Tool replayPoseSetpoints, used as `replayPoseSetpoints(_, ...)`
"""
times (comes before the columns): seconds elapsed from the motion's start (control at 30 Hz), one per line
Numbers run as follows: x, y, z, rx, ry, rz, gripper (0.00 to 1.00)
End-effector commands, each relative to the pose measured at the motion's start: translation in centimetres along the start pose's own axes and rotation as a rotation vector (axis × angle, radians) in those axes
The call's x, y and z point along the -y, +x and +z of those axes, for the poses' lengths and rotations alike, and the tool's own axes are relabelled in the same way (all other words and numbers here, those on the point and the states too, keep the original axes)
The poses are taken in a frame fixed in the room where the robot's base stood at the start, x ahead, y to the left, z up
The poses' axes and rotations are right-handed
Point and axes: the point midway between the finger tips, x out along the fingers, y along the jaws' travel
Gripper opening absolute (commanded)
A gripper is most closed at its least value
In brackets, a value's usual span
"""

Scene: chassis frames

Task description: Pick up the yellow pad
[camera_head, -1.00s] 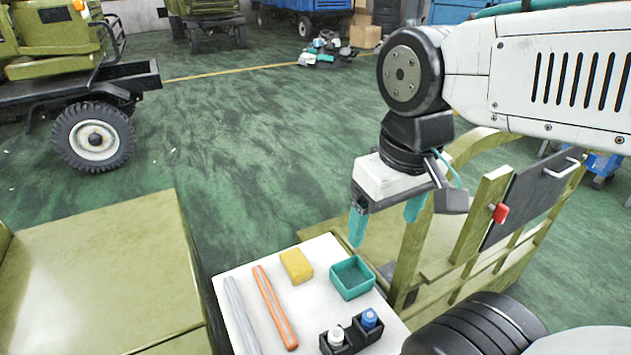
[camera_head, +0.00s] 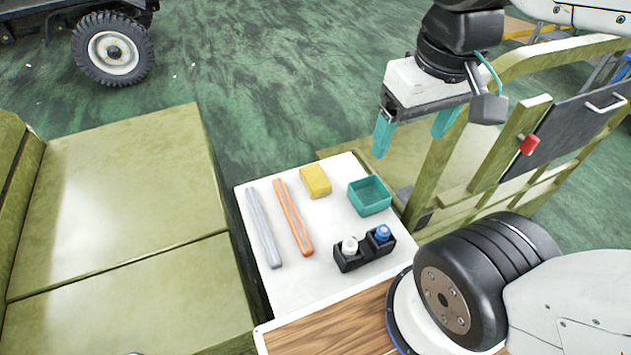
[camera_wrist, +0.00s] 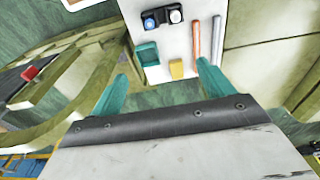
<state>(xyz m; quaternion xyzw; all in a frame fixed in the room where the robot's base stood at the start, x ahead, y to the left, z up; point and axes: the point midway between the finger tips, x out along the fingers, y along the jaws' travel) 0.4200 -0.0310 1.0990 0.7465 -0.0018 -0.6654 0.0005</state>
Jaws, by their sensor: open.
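The yellow pad (camera_head: 316,180) lies flat at the far edge of the white board, between the orange bar and the green tray. It also shows in the wrist view (camera_wrist: 176,69), ahead of and between my fingertips. My gripper (camera_head: 413,138) is open and empty, with teal fingers pointing down. It hangs above and to the right of the pad in the head view, clear of it. In the wrist view both fingers (camera_wrist: 163,72) are spread apart with nothing between them.
The white board (camera_head: 290,278) also bears a grey bar (camera_head: 263,228), an orange bar (camera_head: 293,218), a green open tray (camera_head: 369,195) and a black holder (camera_head: 365,249) with white and blue caps. Olive frame posts (camera_head: 436,165) stand right. An olive bench (camera_head: 120,200) is left.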

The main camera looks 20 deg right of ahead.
Motion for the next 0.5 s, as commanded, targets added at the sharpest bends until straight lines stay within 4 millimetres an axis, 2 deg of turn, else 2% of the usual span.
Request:
replayPoseSetpoints(0.13, 0.1, 0.3, -0.1, 0.015, -0.003, 0.000, 0.85)
replayPoseSetpoints(0.27, 0.2, 1.6, -0.6, 0.085, -0.010, -0.001, 0.85)
replayPoseSetpoints(0.37, 0.3, 3.0, -1.4, 0.165, -0.017, -0.001, 0.85)
replayPoseSetpoints(0.5, 0.6, 5.4, -3.6, 0.247, -0.025, 0.000, 0.85)
